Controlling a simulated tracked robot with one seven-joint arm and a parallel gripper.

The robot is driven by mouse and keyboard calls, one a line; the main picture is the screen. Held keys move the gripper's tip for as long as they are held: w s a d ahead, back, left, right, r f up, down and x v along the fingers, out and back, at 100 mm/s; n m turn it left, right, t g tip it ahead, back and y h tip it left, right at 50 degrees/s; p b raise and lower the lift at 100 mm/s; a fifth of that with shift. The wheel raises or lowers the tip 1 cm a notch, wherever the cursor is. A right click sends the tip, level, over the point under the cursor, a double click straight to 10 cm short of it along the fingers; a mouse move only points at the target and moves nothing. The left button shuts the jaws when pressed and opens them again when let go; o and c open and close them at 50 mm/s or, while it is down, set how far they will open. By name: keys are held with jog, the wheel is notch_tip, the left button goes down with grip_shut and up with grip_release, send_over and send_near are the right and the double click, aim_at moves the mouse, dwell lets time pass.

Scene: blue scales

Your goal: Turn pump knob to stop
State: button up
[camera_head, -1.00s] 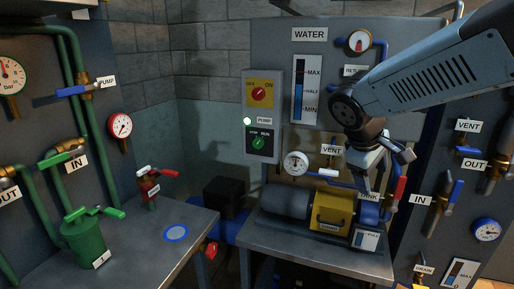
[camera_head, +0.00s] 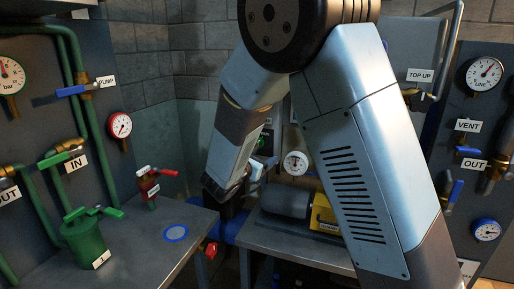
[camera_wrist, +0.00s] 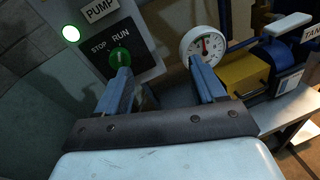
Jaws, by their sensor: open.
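The pump knob (camera_wrist: 120,58) is a green round knob with a pale pointer line, on a grey box under STOP and RUN labels in the wrist view. The pointer's exact setting is hard to read. A lit green lamp (camera_wrist: 70,33) is beside the PUMP label (camera_wrist: 100,10). My gripper (camera_wrist: 163,75) is open and empty, with its fingers wide apart. The left fingertip overlaps the knob's lower edge in the picture; I cannot tell whether it touches. In the head view my arm hides most of the control box.
A white dial gauge (camera_wrist: 203,45) is behind the right finger. A yellow pump housing (camera_head: 324,214) and grey motor (camera_head: 286,201) stand on the bench (camera_head: 290,243). A left table (camera_head: 140,262) carries a green canister (camera_head: 86,240) and a red valve (camera_head: 149,184).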

jog(key=a+f+n+t+y, duration=0.2)
jog(key=a+n, duration=0.2)
jog(key=a, duration=0.3)
jog(key=x, duration=1.4)
jog(key=shift+w, duration=0.15)
